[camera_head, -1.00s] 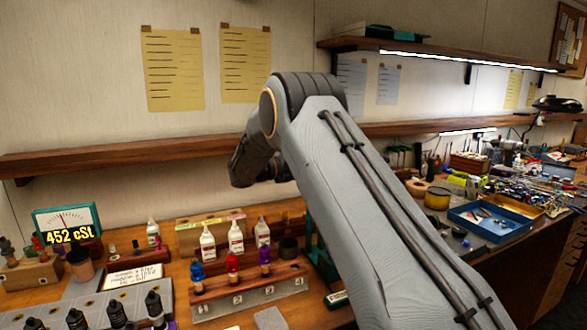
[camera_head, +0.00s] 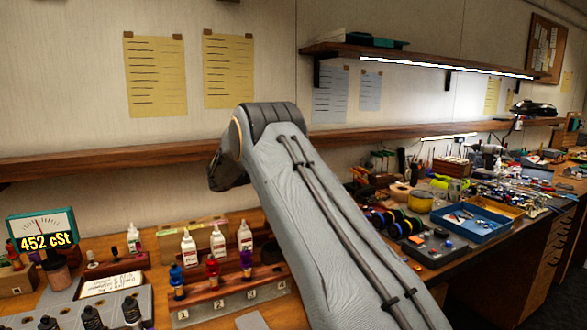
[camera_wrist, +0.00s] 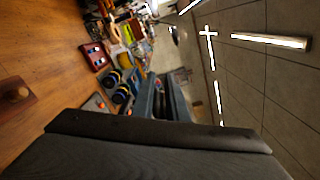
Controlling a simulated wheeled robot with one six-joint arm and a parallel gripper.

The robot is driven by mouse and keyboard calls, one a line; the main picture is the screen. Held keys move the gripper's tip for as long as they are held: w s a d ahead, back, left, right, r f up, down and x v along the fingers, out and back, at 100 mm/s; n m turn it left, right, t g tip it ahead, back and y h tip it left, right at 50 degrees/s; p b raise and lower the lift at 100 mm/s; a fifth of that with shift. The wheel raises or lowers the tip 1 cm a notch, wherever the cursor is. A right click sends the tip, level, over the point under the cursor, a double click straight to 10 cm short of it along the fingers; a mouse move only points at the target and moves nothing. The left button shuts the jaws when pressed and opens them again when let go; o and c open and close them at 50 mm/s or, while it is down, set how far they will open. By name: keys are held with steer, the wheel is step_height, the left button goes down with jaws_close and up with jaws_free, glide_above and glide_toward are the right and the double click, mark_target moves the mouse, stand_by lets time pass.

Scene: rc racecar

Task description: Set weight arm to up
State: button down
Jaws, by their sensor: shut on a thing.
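I cannot pick out the weight arm in either view. In the head view my own arm covers the middle of the bench, and my gripper is hidden behind it. In the wrist view the two blue-grey fingers of my gripper (camera_wrist: 164,98) stick out past the dark wrist body, close together. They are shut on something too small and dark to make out. Beyond them in the wrist view are round dark-and-blue wheels (camera_wrist: 120,92).
A meter (camera_head: 42,236) reading 452 cSt stands at the left. White bottles (camera_head: 218,241) stand behind a numbered rack (camera_head: 230,298) with blue, red and purple bottles. A blue tray (camera_head: 472,222) lies to the right. A wooden shelf (camera_head: 100,162) runs along the wall.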

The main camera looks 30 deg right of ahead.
steer(key=shift+s+f, duration=0.15)
steer(key=shift+f, duration=0.6)
steer(key=c, duration=1.8)
jaws_free()
steer(key=shift+c, duration=0.2)
steer(key=shift+r, duration=0.1)
steer(key=a+b, duration=0.2)
steer(key=a, duration=0.6)
steer(key=shift+r+b, duration=0.15)
steer(key=shift+b, duration=0.2)
steer(key=shift+a, duration=0.1)
